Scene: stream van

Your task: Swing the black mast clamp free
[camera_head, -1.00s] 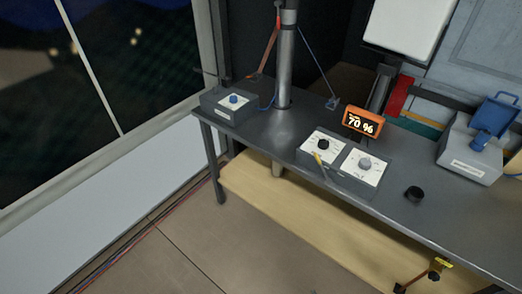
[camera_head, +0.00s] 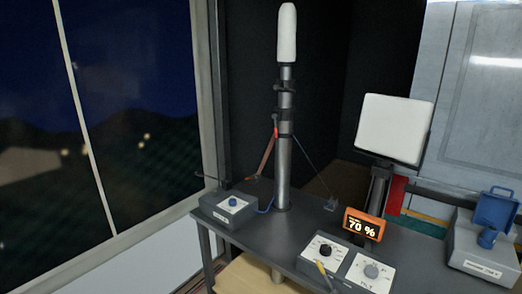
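A grey metal mast (camera_head: 283,175) stands upright on the dark bench, with a white rounded cap (camera_head: 287,35) on top. Dark bands sit around its upper part. The upper black band (camera_head: 285,87) has a small piece sticking out to its left and looks like a clamp; whether it is latched is too small to tell. A lower dark collar (camera_head: 285,121) has a red strap and a blue cord running down from it to the bench. My gripper is not in view.
A grey box with a blue knob (camera_head: 232,202) stands left of the mast foot. An orange display reading 70 % (camera_head: 364,226), two dial panels (camera_head: 322,250), a white panel (camera_head: 394,127) and a blue-lidded grey box (camera_head: 482,250) are to the right. A window is at left.

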